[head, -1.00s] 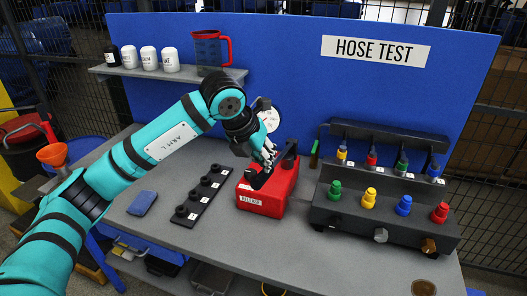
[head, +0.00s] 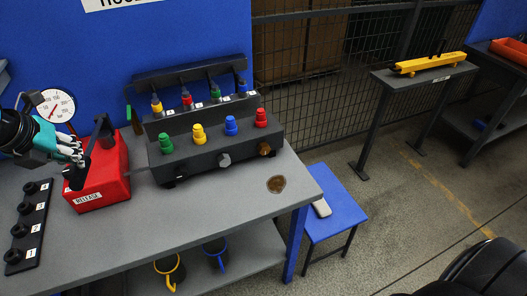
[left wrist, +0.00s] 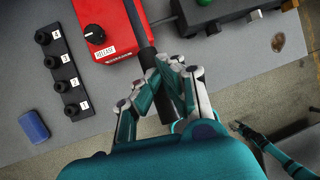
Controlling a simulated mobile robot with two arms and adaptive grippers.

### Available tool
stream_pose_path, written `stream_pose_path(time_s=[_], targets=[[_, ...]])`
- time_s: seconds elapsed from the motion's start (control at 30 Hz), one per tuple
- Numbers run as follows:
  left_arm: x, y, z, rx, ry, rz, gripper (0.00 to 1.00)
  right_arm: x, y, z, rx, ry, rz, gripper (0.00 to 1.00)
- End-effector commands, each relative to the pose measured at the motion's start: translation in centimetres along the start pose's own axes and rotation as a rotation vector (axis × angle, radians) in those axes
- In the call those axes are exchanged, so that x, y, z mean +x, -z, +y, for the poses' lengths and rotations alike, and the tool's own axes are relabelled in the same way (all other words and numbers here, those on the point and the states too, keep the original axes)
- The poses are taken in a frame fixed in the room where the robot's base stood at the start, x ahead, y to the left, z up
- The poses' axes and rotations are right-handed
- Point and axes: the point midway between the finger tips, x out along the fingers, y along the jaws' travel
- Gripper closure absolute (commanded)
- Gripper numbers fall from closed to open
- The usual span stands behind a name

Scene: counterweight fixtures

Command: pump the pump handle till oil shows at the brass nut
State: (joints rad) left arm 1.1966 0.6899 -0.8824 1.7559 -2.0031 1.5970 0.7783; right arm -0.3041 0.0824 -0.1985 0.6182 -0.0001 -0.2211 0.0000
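The red pump (head: 112,170) sits on the grey bench, with its black release knob (left wrist: 94,34) and RELEASE label. Its black pump handle (left wrist: 146,58) runs between the fingers of my left gripper (left wrist: 162,78), which are closed on it. In the head view my left gripper (head: 76,152) is at the pump's upper left side. The brass nut (head: 264,149) is at the front right of the black block; whether oil is at it is too small to tell. My right gripper (left wrist: 241,128) shows small at the lower right in the left wrist view.
The black block (head: 205,158) carries several coloured caps, with hoses behind. A brown puddle (head: 276,184) lies on the bench right of it. A pressure gauge (head: 55,108) stands behind the pump. A numbered black rack (head: 32,222) is at left. A blue stool (head: 335,215) stands beyond the bench's right end.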

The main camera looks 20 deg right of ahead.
Motion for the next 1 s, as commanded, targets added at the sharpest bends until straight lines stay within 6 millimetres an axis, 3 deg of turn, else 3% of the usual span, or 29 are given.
stream_pose_path(time_s=[0.03,0.1,0.73,0.87,1.0], targets=[[1.4,0.7,0.3,-0.001,-0.002,0.002,1.00,1.4,0.1,0.0,0.000,0.000,0.003,0.60],[2.3,1.1,0.5,-0.001,-0.002,0.002,1.00,2.3,0.2,0.0,-0.001,0.000,0.006,0.60],[10.1,5.0,2.1,-0.001,-0.003,0.003,1.00,9.8,-0.1,-0.5,-0.001,0.004,0.010,0.60],[8.8,4.3,1.9,-0.001,-0.003,0.000,1.00,8.6,-0.1,-0.5,-0.001,0.005,0.009,0.60],[5.6,2.7,1.2,-0.001,-0.003,-0.002,1.00,6.4,0.1,-0.5,0.000,0.004,0.009,0.60]])
